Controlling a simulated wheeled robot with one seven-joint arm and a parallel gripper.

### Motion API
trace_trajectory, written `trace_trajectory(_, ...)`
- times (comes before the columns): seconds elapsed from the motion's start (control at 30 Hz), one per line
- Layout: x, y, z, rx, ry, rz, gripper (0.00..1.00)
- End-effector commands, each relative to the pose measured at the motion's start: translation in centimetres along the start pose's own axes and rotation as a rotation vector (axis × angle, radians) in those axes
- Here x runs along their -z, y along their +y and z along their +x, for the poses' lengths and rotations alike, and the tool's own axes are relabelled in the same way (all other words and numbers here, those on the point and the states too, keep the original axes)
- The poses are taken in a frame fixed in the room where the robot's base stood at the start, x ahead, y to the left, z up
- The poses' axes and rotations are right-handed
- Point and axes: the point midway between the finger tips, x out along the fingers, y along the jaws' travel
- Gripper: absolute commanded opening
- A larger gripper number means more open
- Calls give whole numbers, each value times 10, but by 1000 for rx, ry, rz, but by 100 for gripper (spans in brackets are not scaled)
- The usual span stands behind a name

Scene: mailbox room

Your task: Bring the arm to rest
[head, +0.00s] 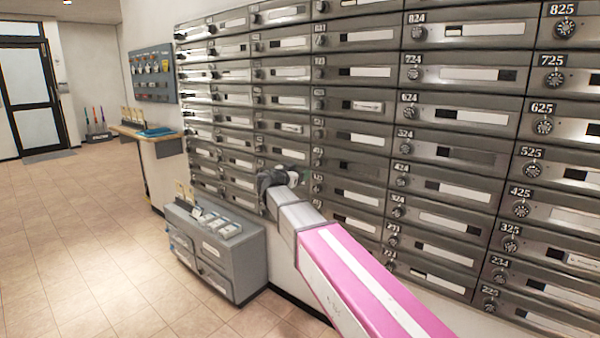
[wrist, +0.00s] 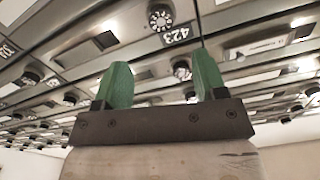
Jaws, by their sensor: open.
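My arm (head: 350,270), pink and white, reaches from the lower right of the head view toward the wall of mailboxes. My gripper (head: 300,178) is at its far end, small and partly hidden by the wrist, in front of the lower mailbox rows. In the wrist view my gripper (wrist: 160,85) shows two green fingers spread apart with nothing between them. Mailbox fronts with dials fill the view beyond the fingers, and one label reads 423 (wrist: 182,38). I cannot tell the exact gap between the fingertips and the mailbox doors.
The mailbox wall (head: 460,140) runs along the right. A low grey cabinet (head: 240,265) with small items on top stands left of my arm, and a counter (head: 145,133) is behind it. The tiled floor (head: 80,220) at left is clear toward a glass door (head: 30,95).

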Motion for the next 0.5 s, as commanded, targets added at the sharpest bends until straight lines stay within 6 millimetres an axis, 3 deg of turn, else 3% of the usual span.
trace_trajectory(0.17, -6, 9, 3, -12, -19, -19, 65)
trace_trajectory(0.27, -27, 36, 11, -50, -84, -78, 65)
trace_trajectory(0.37, -60, 80, 21, -102, -206, -179, 65)
trace_trajectory(0.5, -116, 154, 28, -160, -435, -342, 65)
